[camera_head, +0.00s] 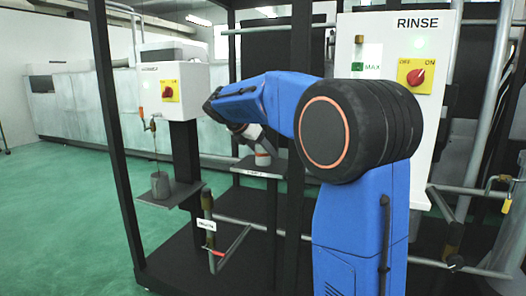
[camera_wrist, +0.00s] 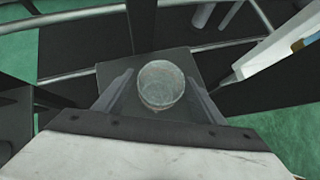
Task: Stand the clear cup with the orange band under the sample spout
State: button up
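The clear cup (camera_wrist: 161,86) stands upright on a small dark shelf (camera_wrist: 200,62) in the wrist view. In the head view the cup (camera_head: 262,158) shows an orange band, on a shelf with a white label on its front edge. My gripper (camera_wrist: 160,78) is open, with one finger on each side of the cup and narrow gaps visible between. In the head view my arm reaches down over the cup and its fingers are hard to make out.
A grey pot (camera_head: 160,186) stands on another small shelf at the left. Black frame posts flank the shelves. A white RINSE box (camera_head: 418,22) and pipes with a yellow padlock are at the right.

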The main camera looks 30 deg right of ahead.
jog(key=shift+r, duration=0.1)
jog(key=shift+r, duration=0.15)
jog(key=v, duration=1.1)
jog(key=shift+a+r, duration=0.25)
jog(key=shift+a, duration=0.1)
jog(key=shift+s, duration=0.15)
jog(key=s+a+f+m+y, duration=0.3)
jog(key=s+f+m, duration=0.4)
jog(key=s+f, duration=0.3)
jog(key=s+a+f+m+t+y, duration=0.1)
jog(key=s+a+f+m, duration=0.3)
jog(key=s, duration=1.1)
jog(key=s+a+f+m+t+y, duration=0.1)
jog(key=s+a+f+m+y, duration=0.2)
jog(key=s+f+m, duration=0.7)
notch_tip(320, 180, down, 6)
jog(key=shift+s+a+r+y, duration=0.2)
jog(key=shift+s+y, duration=0.6)
jog(key=shift+s, duration=0.4)
